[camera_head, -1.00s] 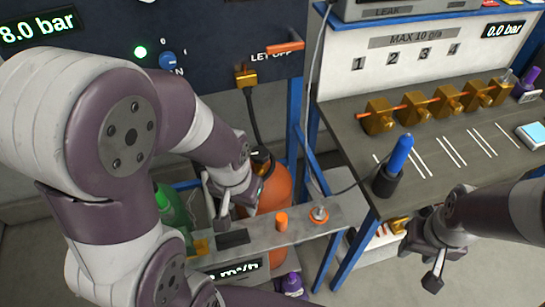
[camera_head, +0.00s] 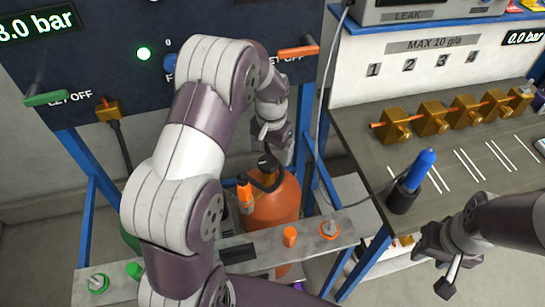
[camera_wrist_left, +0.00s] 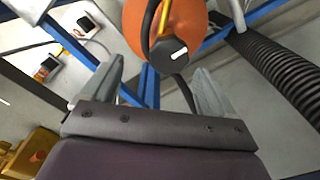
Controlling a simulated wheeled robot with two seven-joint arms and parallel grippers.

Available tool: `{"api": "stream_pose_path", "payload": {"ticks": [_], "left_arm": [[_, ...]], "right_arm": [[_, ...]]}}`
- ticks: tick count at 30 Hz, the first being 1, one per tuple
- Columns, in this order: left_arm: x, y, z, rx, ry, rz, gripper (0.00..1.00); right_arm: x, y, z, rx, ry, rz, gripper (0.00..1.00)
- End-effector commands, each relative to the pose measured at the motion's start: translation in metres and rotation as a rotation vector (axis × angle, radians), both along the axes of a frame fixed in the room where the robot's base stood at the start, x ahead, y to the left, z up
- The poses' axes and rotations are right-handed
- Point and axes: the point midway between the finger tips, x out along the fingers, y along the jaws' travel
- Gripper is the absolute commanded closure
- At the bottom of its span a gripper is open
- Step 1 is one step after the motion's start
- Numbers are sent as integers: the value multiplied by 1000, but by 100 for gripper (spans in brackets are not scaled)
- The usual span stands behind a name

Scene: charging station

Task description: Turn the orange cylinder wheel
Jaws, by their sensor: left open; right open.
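The orange cylinder (camera_head: 272,208) stands upright behind a metal shelf in the head view. Its black wheel (camera_head: 268,164) sits on top. In the left wrist view the black wheel (camera_wrist_left: 169,53) has a white mark and appears between the fingers, with the orange cylinder (camera_wrist_left: 200,22) behind it. My left gripper (camera_head: 276,140) is open, above the wheel and apart from it in the head view; its fingers also show in the left wrist view (camera_wrist_left: 160,78). My right gripper (camera_head: 443,272) is open and empty at lower right, away from the cylinder.
The metal shelf (camera_head: 330,212) with fittings lies in front of the cylinder. A panel with a green handle (camera_head: 46,98) and an orange handle (camera_head: 298,52) stands behind. A workbench (camera_head: 450,165) with brass blocks is at right. A black ribbed hose (camera_wrist_left: 280,70) runs beside my left gripper.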

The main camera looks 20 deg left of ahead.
Motion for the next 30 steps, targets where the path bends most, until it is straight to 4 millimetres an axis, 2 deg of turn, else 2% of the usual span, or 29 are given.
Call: {"api": "stream_pose_path", "payload": {"ticks": [3, 7, 17, 22, 30], "left_arm": [[-1, 1, -25, 0, 5, 2, 13], [1, 1, -41, 0, 2, 3, 13], [1, 1, -47, 0, 1, 4, 13], [1, 1, -47, 0, 1, 4, 68], [1, 1, -46, 0, 0, -11, 69]], "right_arm": [[1, 0, 1, 0, -1, 0, 57], [1, 0, 1, 0, -1, 1, 57], [1, 0, 1, 0, -1, 0, 57], [1, 0, 1, 0, -1, 0, 57], [1, 0, 3, 0, -1, 0, 57]]}}
